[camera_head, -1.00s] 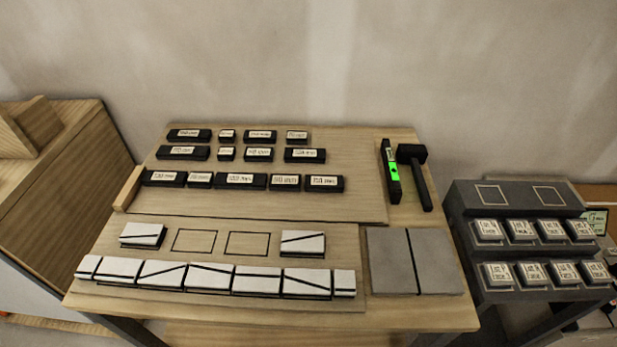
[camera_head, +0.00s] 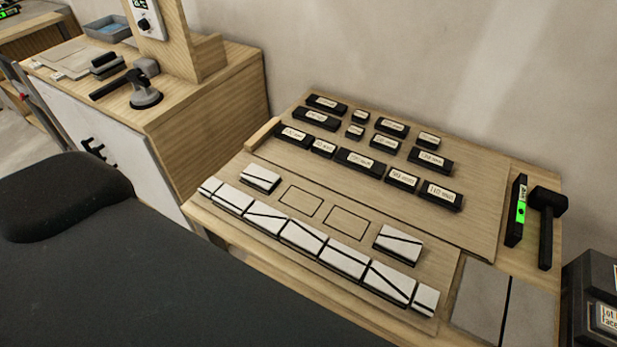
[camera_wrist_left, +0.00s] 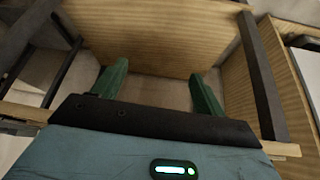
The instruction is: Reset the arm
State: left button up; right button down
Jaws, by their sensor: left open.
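My left gripper (camera_wrist_left: 158,88) shows in the left wrist view with its two green fingers spread wide and nothing between them. Below and beyond it are wooden panels (camera_wrist_left: 150,35) and dark table legs (camera_wrist_left: 262,80). In the head view a dark part of my own arm (camera_head: 120,260) fills the lower left, and its gripper is outside the picture. My right gripper is in neither view. The worktable carries a board (camera_head: 300,225) with white tiles, including a front row (camera_head: 300,237), and two empty outlined squares.
Black labelled blocks (camera_head: 360,162) stand on the rear board. A level (camera_head: 516,212) and a black mallet (camera_head: 547,220) lie at the right, behind grey slabs (camera_head: 482,300).

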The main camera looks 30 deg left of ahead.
pick_arm(q)
jog(key=shift+w+d+f+t+h, duration=0.15)
jog(key=shift+w+d+f+t, duration=0.15)
jog(key=shift+f+t, duration=0.35)
jog(key=shift+w+d+f+t+h, duration=0.2)
jog(key=shift+w+f+t, duration=0.2)
jog(key=shift+t, duration=0.55)
